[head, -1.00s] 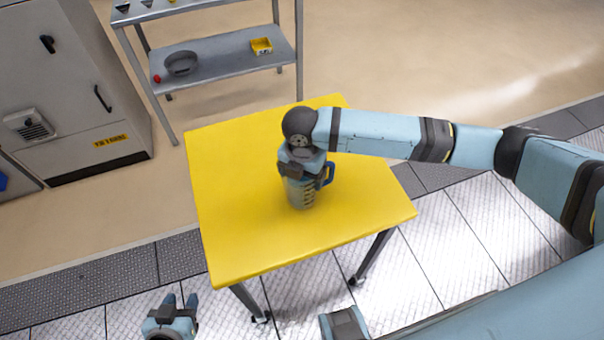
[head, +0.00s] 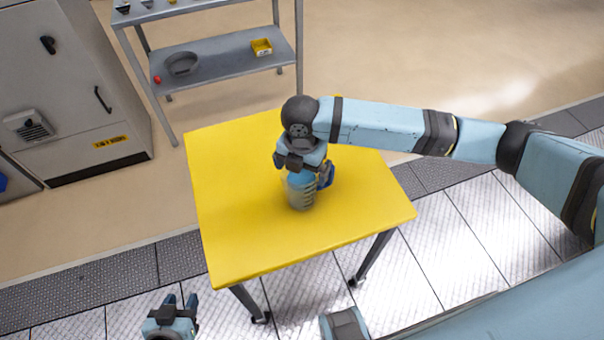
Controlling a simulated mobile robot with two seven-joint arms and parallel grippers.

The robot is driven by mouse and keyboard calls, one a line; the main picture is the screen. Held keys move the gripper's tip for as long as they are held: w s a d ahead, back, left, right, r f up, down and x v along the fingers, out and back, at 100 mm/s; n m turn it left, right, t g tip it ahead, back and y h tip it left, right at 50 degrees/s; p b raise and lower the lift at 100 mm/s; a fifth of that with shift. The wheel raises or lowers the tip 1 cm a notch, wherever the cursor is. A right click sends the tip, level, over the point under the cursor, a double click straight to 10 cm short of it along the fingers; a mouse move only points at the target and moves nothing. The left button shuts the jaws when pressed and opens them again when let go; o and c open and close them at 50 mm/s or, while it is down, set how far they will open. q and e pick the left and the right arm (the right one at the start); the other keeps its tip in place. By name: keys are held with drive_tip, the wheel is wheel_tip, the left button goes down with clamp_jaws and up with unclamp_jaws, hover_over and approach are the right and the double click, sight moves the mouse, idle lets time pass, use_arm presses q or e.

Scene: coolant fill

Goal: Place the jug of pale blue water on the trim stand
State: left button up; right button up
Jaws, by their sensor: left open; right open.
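A clear jug (head: 300,196) with dark markings and a blue handle stands upright on the yellow table (head: 240,235). My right gripper (head: 305,178) is open and comes down over the jug's top, hiding its rim and most of its upper part. I cannot tell whether its fingers touch the jug. The water's colour is hard to make out. My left gripper (head: 179,301) is open and empty, low in front of the table at the bottom left. I cannot tell which thing in view is the trim stand.
A grey metal shelf unit (head: 225,60) stands behind the table. It holds a grey bowl (head: 182,64), a yellow box (head: 262,47) and a small red thing (head: 157,79). A grey cabinet (head: 70,80) is at the left. The table is bare around the jug.

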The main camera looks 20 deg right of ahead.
wheel_tip(320, 180, up, 9)
drive_tip(key=shift+f, duration=0.15)
idle(0.5)
